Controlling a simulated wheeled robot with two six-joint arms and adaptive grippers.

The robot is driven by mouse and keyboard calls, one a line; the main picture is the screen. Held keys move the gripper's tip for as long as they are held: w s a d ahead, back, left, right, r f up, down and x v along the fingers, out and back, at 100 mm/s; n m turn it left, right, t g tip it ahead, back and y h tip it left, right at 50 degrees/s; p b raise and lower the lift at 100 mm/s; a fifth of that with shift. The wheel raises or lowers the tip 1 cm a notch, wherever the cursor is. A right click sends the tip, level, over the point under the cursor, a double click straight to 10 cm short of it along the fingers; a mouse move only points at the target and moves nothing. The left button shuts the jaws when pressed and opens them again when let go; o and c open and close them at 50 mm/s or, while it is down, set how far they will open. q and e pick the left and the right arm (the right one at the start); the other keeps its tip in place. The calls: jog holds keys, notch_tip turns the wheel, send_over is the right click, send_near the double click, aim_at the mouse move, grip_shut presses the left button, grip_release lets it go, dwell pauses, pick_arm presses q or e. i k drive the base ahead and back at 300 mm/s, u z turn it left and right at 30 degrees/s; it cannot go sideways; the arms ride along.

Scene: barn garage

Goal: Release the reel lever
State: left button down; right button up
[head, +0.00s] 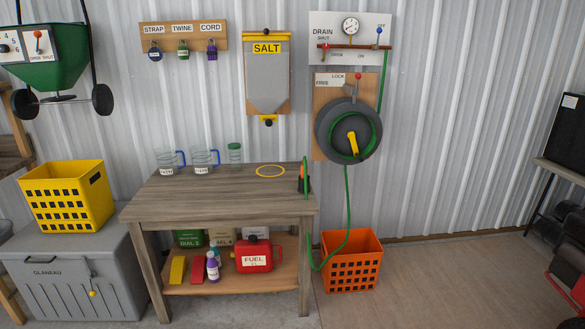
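The hose reel (348,131) is a dark grey drum with green hose on it, mounted on a wooden board (321,90) on the corrugated wall. A yellow handle (353,144) sits at its middle. The reel lever (358,86) has a red knob and stands at the top of the board, near the white label (331,80) with LOCK and FREE on it. The lever stands roughly upright, right of the label, toward the LOCK side. Neither of my grippers is in view.
A workbench (215,190) stands left of the reel. Green hose (346,200) hangs down past an orange crate (350,265) below. A drain panel (350,30) with a gauge is above. The floor (445,270) to the right is clear. A dark bench (560,170) stands far right.

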aim_at(357, 76)
jog(key=i, duration=1.8)
jog(key=z, duration=1.7)
jog(key=i, duration=1.7)
jog(key=u, duration=0.5)
